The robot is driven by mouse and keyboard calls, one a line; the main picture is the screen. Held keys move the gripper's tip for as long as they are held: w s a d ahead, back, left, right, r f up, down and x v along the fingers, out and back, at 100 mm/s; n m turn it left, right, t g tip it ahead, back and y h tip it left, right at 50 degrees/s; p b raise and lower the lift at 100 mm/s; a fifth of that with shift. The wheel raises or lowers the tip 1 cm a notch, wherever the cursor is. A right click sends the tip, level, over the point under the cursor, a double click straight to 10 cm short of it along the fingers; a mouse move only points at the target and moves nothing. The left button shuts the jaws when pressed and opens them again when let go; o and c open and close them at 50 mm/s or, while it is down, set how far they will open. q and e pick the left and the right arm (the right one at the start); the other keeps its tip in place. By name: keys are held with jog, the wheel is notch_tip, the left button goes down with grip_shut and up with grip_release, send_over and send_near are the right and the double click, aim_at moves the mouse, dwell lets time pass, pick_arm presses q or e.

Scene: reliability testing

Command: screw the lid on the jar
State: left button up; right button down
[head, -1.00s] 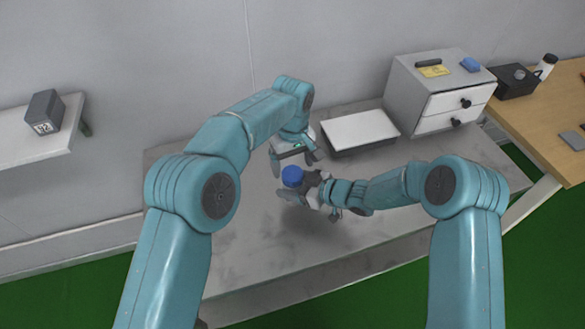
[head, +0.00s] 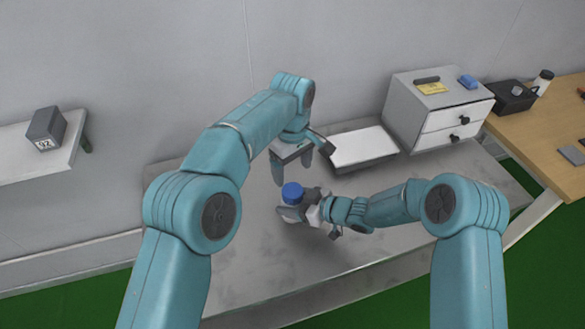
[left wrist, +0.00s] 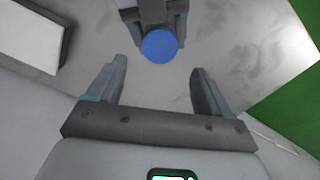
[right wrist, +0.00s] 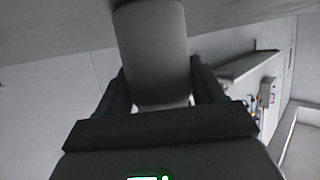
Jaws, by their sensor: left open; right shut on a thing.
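The blue lid (head: 292,192) sits on top of the jar, and its round top shows in the left wrist view (left wrist: 160,45). My right gripper (head: 307,207) is shut on the jar. In the right wrist view the jar (right wrist: 152,50) is a plain grey body between the two fingers. My left gripper (head: 302,162) is open and empty, above and behind the lid. Its spread fingers (left wrist: 158,70) point toward the lid in the left wrist view, with a gap between. How tightly the lid is seated cannot be told.
The grey table (head: 235,240) has free room at the left and front. A white-topped tray (head: 362,148) lies behind the grippers. A white drawer unit (head: 440,110) stands at the back right. A shelf (head: 30,155) with a dark box (head: 46,127) is at the left.

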aim_at(292, 191)
pick_arm(q)
jog(key=shift+f, duration=0.15)
notch_tip(292, 191, down, 8)
jog(key=shift+r, duration=0.1)
dwell(0.4)
jog(key=c, duration=1.1)
jog(key=m, duration=0.3)
jog(key=o, duration=1.2)
